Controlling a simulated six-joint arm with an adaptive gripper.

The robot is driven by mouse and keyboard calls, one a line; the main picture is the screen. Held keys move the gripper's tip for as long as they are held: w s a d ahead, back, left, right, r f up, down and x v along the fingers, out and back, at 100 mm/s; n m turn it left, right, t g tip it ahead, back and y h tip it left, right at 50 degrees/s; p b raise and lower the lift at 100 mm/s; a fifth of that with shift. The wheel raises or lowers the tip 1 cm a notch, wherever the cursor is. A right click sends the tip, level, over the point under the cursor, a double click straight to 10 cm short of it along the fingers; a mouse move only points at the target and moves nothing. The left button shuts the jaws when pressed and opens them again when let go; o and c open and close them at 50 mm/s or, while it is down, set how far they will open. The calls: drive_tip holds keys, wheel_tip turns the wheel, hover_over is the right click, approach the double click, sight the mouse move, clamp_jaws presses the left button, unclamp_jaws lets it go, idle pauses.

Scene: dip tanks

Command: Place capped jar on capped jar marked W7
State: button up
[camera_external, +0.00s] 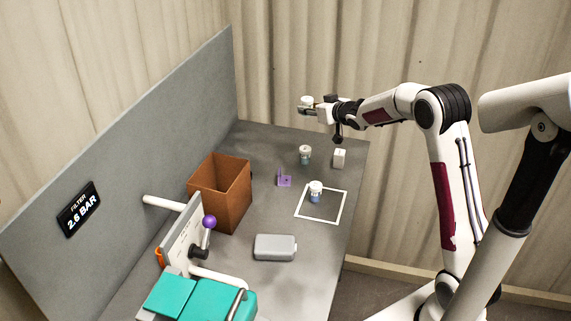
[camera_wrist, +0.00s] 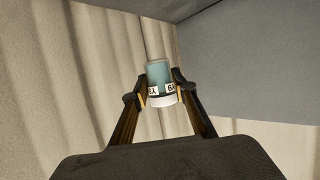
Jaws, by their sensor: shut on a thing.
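My gripper (camera_external: 309,109) is shut on a capped jar (camera_external: 306,101) and holds it high above the far end of the table. In the wrist view the fingertips (camera_wrist: 161,96) close on both sides of this jar, which has a teal body (camera_wrist: 158,73), a white cap and black-on-white labels I cannot read surely. One capped jar (camera_external: 316,192) with a blue body and white cap stands inside a white square outline (camera_external: 341,208). Another capped jar (camera_external: 305,155), greenish with a pale cap, stands farther back. Their markings are too small to read.
A small white block (camera_external: 339,158) stands beside the back jar. A purple bracket (camera_external: 284,180), an open brown box (camera_external: 219,190) and a grey case (camera_external: 275,247) are on the table. A lever with a purple knob (camera_external: 209,222) and teal blocks (camera_external: 185,293) are nearer.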

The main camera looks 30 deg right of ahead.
sight(305, 116)
drive_tip(key=shift+s+a+f+n+y, duration=0.15)
drive_tip(key=shift+s+a+f, duration=0.25)
drive_tip(key=shift+s, duration=0.15)
drive_tip(key=shift+s+a+f+n+y, duration=0.15)
drive_tip(key=shift+s+a+f, duration=0.2)
drive_tip(key=shift+s, duration=0.2)
drive_tip(key=shift+f, duration=3.15)
drive_tip(key=shift+f, duration=1.85)
drive_tip(key=shift+f, duration=0.15)
drive_tip(key=o, duration=1.1)
drive_tip(key=shift+c, duration=0.2)
drive_tip(key=shift+o, duration=0.3)
